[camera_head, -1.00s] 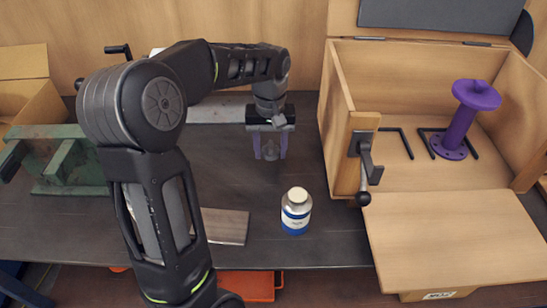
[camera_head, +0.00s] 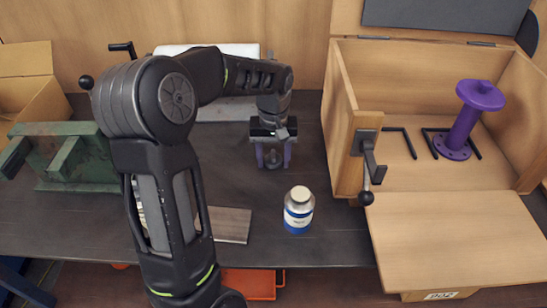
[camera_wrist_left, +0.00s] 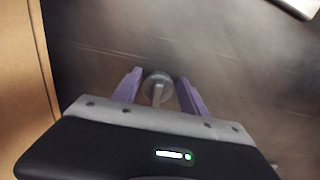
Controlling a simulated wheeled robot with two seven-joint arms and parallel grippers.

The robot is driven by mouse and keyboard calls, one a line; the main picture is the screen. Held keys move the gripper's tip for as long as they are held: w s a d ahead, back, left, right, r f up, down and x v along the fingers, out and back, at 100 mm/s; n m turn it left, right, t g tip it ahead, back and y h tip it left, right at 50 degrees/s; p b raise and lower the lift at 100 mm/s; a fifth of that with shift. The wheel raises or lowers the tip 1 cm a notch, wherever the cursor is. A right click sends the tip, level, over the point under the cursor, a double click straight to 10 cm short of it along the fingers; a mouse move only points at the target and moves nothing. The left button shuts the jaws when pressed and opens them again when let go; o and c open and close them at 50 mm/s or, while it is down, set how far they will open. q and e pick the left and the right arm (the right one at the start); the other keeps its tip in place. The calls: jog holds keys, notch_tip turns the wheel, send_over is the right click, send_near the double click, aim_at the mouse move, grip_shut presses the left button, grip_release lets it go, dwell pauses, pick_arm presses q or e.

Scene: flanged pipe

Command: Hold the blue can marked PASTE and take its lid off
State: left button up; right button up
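The blue and white can (camera_head: 298,212) stands upright on the dark bench, right of the bench's middle. Its shoulder and round top are pale silver; the label is too small to read. My left gripper (camera_head: 273,158) points down over the bench, behind and left of the can and apart from it. Its two purple fingers are spread. A small grey round piece with a stem (camera_wrist_left: 157,85) shows between the fingers in the left wrist view; I cannot tell whether they touch it. The can is not recognizable in that view. My right gripper is out of view.
A wooden box (camera_head: 343,130) with a latch and a lowered front flap stands at right, with a purple flanged pipe (camera_head: 465,120) inside. A green metal fixture (camera_head: 75,158) is at left. A flat board (camera_head: 230,225) lies left of the can.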

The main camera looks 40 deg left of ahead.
aim_at(274, 158)
pick_arm(q)
jog(key=o, duration=0.4)
jog(key=shift+c, duration=0.2)
notch_tip(274, 158, up, 12)
jog(key=shift+r, duration=0.2)
jog(key=shift+d+f, duration=0.1)
dwell(0.9)
